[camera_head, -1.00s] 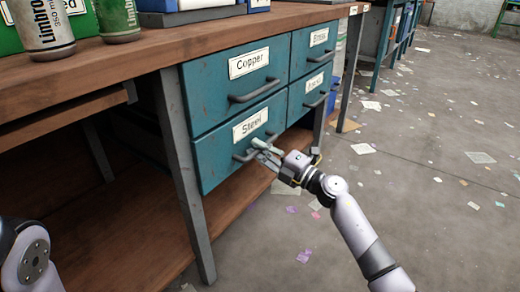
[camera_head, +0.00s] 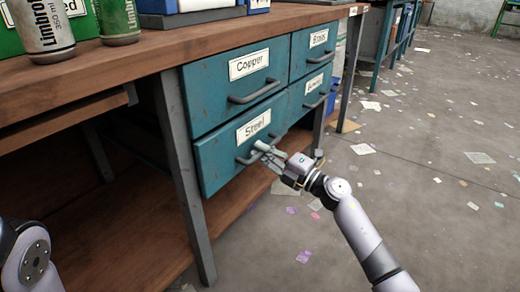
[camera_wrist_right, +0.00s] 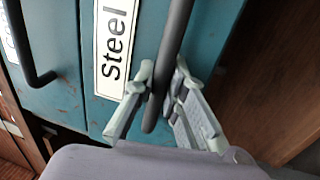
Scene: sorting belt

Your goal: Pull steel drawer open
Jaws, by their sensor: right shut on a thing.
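The steel drawer (camera_head: 215,163) is the blue-green lower-left drawer of the bench cabinet, with a white "Steel" label (camera_head: 254,125). Its front stands slightly proud of the copper drawer above it. My right gripper (camera_head: 266,154) is shut on the steel drawer's dark bar handle (camera_head: 243,160). In the right wrist view the handle (camera_wrist_right: 175,50) runs between the two fingers (camera_wrist_right: 157,92), near its end, beside the label (camera_wrist_right: 115,45). The fingers hide part of the handle in the head view. My left gripper is out of view; only part of my left arm shows at lower left.
The copper drawer (camera_head: 225,95) and two right-hand drawers are closed. Cans stand on the bench top (camera_head: 160,45). The floor in front is open, with scattered paper.

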